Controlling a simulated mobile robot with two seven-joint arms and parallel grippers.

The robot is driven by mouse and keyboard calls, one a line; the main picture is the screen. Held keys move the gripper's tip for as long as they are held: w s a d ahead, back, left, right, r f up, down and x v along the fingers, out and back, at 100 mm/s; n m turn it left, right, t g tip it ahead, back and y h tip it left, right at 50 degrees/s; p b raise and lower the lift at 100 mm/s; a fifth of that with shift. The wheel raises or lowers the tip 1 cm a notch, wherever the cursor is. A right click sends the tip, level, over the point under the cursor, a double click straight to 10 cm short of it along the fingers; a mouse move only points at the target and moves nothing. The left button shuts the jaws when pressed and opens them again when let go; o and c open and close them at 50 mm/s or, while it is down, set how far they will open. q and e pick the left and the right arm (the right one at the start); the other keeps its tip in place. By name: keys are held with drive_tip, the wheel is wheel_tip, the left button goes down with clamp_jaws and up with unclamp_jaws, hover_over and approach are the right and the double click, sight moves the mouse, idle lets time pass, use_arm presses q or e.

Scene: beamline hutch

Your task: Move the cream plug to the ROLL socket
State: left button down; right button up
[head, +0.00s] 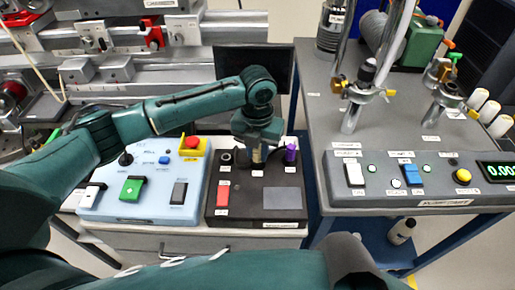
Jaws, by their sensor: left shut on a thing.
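A dark control box (258,213) stands on the cabinet in the middle of the head view. My left gripper (258,157) points down over the back of this box, between a purple plug (291,154) on the right and a round black socket (226,158) on the left. It is shut on a small, pale tan piece that looks like the cream plug (258,167), mostly hidden by the fingers. I cannot tell whether the plug is seated or just above the panel. The labels are too small to read, so I cannot tell which socket is ROLL. My right gripper is out of view.
The dark box also has a red switch (223,195) and a grey plate. A light blue control box (146,197) with a red stop button (192,142) stands to the left. A grey bench (325,130) with pipes and a switch panel is to the right.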

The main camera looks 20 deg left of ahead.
use_arm(q)
drive_tip(key=shift+f, duration=0.4)
drive_tip(key=c, duration=1.1)
unclamp_jaws()
drive_tip(key=shift+c, duration=0.2)
